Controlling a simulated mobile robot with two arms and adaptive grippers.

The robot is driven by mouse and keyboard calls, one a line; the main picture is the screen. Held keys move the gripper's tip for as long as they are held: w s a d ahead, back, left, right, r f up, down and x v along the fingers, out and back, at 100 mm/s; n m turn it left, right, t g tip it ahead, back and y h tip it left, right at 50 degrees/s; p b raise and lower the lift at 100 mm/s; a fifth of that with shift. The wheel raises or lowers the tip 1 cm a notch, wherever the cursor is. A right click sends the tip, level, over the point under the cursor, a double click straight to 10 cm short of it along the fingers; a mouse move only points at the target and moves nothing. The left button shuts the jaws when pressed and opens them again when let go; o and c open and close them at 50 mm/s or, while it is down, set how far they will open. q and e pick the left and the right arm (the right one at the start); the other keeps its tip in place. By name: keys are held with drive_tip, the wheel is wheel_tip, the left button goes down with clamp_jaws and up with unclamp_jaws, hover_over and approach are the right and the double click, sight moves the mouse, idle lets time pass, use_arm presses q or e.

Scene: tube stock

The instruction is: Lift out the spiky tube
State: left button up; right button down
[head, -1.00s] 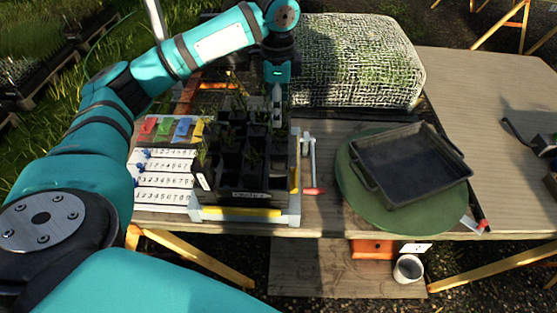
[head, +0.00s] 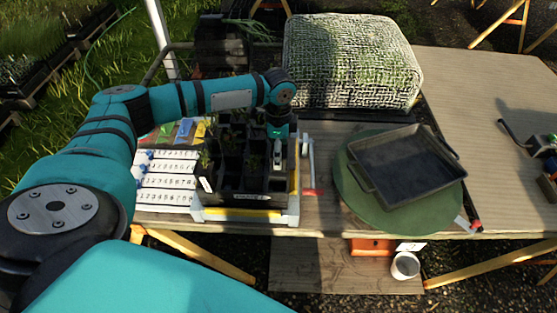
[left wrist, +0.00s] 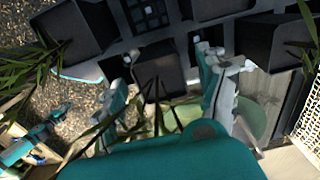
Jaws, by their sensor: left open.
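A black rack (head: 245,197) of square black tubes with green plants stands on the table, left of centre in the head view. My left gripper (head: 277,158) is low over the rack's right side, pointing down. In the left wrist view the open fingers (left wrist: 168,85) stand on either side of a black tube (left wrist: 159,78) with narrow, spiky leaves. I cannot tell whether the fingers touch it. Other tubes (left wrist: 84,32) lie close by, some with long thin leaves. My arm and gripper hide part of the rack in the head view. My right gripper is not in view.
A numbered white board (head: 165,180) lies left of the rack, with coloured tags (head: 184,128) behind it. To the right, a black pan (head: 405,165) sits on a green round mat (head: 352,195). A netted block (head: 350,60) is behind. The table's far right is mostly clear.

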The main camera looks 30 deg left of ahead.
use_arm(q)
drive_tip(key=shift+f, duration=1.2)
drive_tip(key=shift+r, duration=0.1)
drive_tip(key=c, duration=1.4)
